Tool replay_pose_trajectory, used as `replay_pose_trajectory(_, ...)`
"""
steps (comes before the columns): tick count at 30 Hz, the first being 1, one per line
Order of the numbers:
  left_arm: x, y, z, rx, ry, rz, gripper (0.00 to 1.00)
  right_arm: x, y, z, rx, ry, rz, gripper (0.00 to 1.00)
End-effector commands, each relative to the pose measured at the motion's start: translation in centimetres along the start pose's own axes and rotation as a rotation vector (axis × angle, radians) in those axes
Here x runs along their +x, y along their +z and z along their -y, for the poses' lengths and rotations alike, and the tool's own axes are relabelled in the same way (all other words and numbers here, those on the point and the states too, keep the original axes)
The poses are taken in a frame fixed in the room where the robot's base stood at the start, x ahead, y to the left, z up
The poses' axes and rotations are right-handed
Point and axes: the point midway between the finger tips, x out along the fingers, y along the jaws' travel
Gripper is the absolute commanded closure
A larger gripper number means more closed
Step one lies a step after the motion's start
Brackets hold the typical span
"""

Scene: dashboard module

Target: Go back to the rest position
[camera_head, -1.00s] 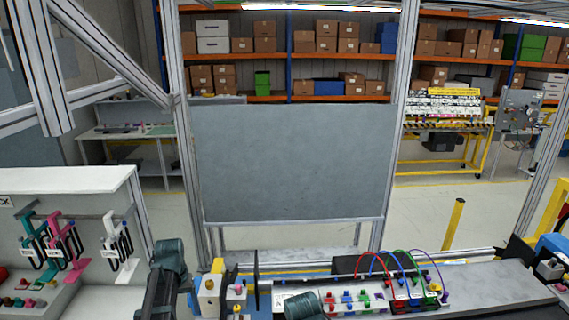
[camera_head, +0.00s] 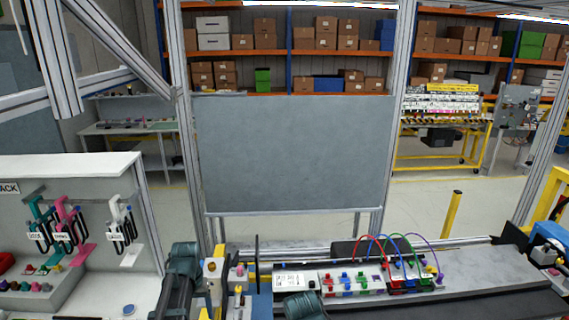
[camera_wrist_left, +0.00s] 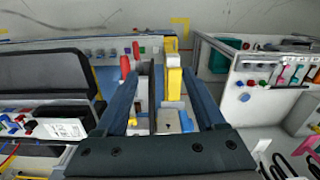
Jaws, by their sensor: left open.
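My left gripper (camera_wrist_left: 164,88) shows in the wrist view with its two dark blue fingers apart and nothing held between them. Beyond the fingers I see a yellow block (camera_wrist_left: 173,75), a thin dark plate and a grey box (camera_wrist_left: 173,122). I cannot tell how near the fingers are to them. In the head view, dark teal parts of my arm (camera_head: 183,272) stand at the bottom, left of the middle; the fingers are not clear there.
A module with coloured connectors (camera_head: 350,283) and looped red, blue, green and purple cables (camera_head: 398,250) lies on the bench at the front. A white tool rack (camera_head: 70,168) stands at left. A large grey panel (camera_head: 295,150) and metal posts stand ahead. Floor beyond is mostly clear.

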Motion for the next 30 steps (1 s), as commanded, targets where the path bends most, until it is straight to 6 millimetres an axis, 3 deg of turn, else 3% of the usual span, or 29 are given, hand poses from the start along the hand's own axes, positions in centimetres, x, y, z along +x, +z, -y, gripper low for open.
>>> replay_pose_trajectory(1,1.4,0.7,-0.9,0.017,-0.003,0.001,0.28,1.4,-0.1,0.1,-0.001,0.0,0.0,0.28)
replay_pose_trajectory(5,3.4,2.2,-3.1,0.061,-0.012,0.005,0.28,3.4,-0.2,0.3,-0.005,0.001,-0.001,0.28)
replay_pose_trajectory(10,7.3,5.2,-6.9,0.143,-0.027,0.012,0.28,7.3,-0.5,0.6,-0.011,0.002,-0.001,0.28)
replay_pose_trajectory(15,13.0,10.2,-11.7,0.266,-0.052,0.019,0.28,13.0,-0.8,1.1,-0.02,0.003,-0.003,0.28)
replay_pose_trajectory(21,17.8,15.3,-15.4,0.389,-0.078,0.023,0.28,17.9,-1.1,1.6,-0.029,0.005,-0.004,0.28)
replay_pose_trajectory(25,19.5,17.3,-16.6,0.438,-0.091,0.024,0.28,19.6,-1.2,1.7,-0.034,0.005,-0.004,0.28)
replay_pose_trajectory(30,20.1,18.3,-17.2,0.463,-0.097,0.024,0.28,20.1,-1.3,1.8,-0.036,0.006,-0.004,0.28)
